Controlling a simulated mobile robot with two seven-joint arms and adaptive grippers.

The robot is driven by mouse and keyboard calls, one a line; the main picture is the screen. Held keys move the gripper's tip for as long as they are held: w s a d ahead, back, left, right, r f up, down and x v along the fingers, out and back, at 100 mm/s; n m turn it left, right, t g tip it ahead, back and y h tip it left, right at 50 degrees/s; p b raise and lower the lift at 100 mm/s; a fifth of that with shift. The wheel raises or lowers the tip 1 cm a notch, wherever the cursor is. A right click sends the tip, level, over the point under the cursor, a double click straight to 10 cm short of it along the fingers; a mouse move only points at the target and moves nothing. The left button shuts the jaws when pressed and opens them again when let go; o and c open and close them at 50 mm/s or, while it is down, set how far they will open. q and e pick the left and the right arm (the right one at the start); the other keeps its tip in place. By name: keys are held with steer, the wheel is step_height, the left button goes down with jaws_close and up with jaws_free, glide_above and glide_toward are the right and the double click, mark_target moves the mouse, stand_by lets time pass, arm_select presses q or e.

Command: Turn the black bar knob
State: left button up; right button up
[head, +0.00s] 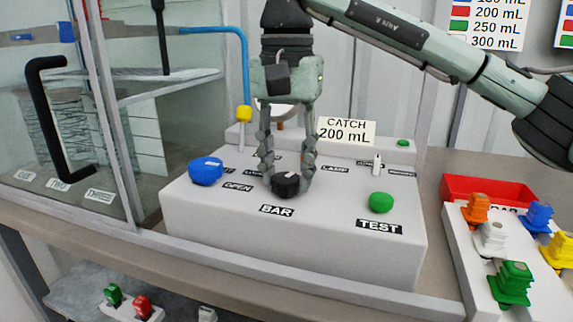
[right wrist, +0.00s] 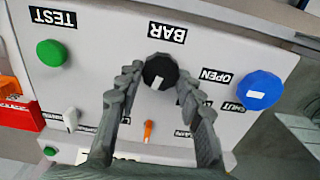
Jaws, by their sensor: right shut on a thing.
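The black bar knob (head: 286,185) sits on the white control box (head: 300,243) above the BAR label. In the right wrist view the knob (right wrist: 161,72) shows a white mark on its lower side, pointing toward the lower part of that picture. My right gripper (head: 287,183) reaches down from above with one finger on each side of the knob and is shut on it. The fingers (right wrist: 158,78) also flank the knob in the right wrist view. My left gripper is not in view.
A blue knob (head: 206,171) is left of the bar knob and a green knob (head: 381,202) is right of it. A white toggle (head: 376,165) and a CATCH 200 mL sign (head: 346,131) stand behind. A rack of coloured pieces (head: 480,262) is at right.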

steer(key=m, duration=0.6)
steer(key=shift+d+m, duration=0.1)
steer(key=shift+m, duration=0.2)
steer(key=shift+s+m, duration=0.1)
steer(key=shift+m, duration=2.5)
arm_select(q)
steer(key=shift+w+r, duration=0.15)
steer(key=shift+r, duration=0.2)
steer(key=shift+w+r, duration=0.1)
